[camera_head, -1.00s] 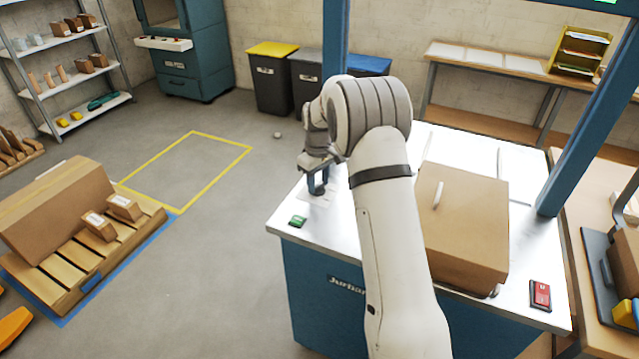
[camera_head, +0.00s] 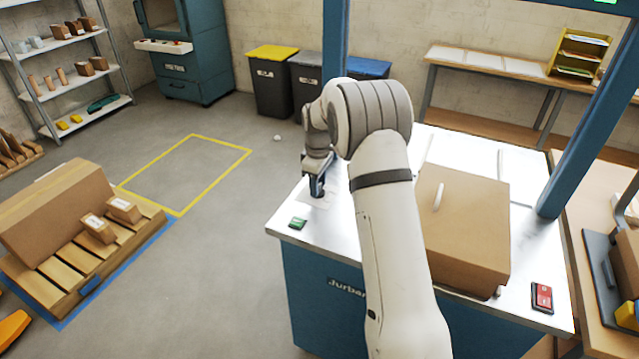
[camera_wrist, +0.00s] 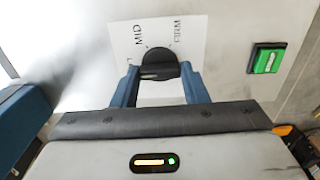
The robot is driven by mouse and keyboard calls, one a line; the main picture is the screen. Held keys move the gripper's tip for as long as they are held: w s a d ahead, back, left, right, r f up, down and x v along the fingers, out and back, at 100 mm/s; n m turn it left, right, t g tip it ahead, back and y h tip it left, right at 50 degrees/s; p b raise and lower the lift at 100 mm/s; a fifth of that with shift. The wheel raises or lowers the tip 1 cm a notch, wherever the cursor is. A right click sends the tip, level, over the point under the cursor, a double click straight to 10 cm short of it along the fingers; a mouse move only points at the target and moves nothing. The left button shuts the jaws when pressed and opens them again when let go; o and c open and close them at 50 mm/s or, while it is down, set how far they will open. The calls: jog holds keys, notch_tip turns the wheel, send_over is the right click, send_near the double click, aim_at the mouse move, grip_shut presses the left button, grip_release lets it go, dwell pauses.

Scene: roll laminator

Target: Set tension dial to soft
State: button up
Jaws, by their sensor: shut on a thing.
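The tension dial (camera_wrist: 158,65) is a dark round knob on a white label plate, seen in the wrist view. The label reads MID and FIRM; the rest of the lettering is hidden behind a finger. My gripper (camera_wrist: 160,88) has its two blue fingers on either side of the knob and is shut on it. In the head view my gripper (camera_head: 317,190) is at the left end of the white machine top (camera_head: 285,220), and the dial is hidden there.
A green button (camera_head: 298,223) lies close by the dial; it also shows in the wrist view (camera_wrist: 267,58). A brown box-like cover (camera_head: 462,230) and a red switch (camera_head: 541,296) are to the right. A blue post (camera_head: 335,45) rises behind the arm.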

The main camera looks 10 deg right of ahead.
jog(key=shift+s+f, duration=0.15)
jog(key=shift+f, duration=0.05)
jog(key=o, duration=1)
jog(key=shift+r, duration=0.15)
notch_tip(320, 180, up, 8)
jog(key=shift+f+b, duration=0.1)
jog(key=shift+b, duration=0.2)
